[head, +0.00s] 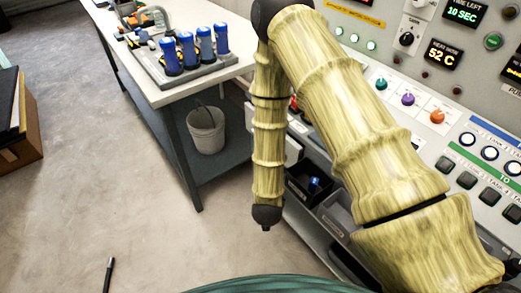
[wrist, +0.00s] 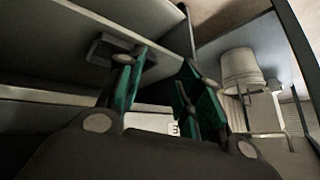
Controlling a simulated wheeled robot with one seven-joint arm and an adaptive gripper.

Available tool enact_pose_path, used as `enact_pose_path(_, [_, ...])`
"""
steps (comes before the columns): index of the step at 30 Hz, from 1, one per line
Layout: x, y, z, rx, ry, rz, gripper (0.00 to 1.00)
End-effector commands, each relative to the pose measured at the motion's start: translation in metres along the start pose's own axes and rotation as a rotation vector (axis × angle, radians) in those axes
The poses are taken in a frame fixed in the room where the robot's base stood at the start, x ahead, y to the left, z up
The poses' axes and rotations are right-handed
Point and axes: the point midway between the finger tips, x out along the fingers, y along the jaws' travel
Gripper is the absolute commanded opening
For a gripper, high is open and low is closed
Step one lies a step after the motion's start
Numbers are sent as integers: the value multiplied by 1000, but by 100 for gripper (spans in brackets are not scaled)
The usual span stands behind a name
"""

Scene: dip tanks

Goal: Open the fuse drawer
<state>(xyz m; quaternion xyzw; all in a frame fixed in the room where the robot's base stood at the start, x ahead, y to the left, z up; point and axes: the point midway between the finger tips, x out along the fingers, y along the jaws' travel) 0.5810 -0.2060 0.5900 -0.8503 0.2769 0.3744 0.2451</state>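In the wrist view my gripper (wrist: 165,64) shows two green-sided fingers standing apart, with nothing visible held between them. A pale grey panel (wrist: 70,30) with a dark grey block-like handle (wrist: 103,50) lies ahead at the upper left. It looks like a drawer front, but I cannot tell for sure that it is the fuse drawer. The left finger overlaps the handle's right end; I cannot tell whether they touch. In the head view my arm covers much of the console's left side, and my gripper does not show. A pale front (head: 293,150) under the console is partly hidden by my arm.
The control console (head: 465,100) fills the right. Open bins (head: 338,212) sit below it. Floor at the left is mostly clear.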

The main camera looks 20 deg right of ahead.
Motion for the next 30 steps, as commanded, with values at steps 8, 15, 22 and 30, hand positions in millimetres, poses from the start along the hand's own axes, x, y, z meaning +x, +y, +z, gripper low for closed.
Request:
enact_pose_path(8, [46,-86,-58,482,355,-55,35])
enact_pose_path(15, [42,-139,-97,900,625,-109,35])
enact_pose_path(22, [16,-174,-111,1268,846,-149,35])
enact_pose_path(30, [-12,-192,-111,1502,987,-160,35])
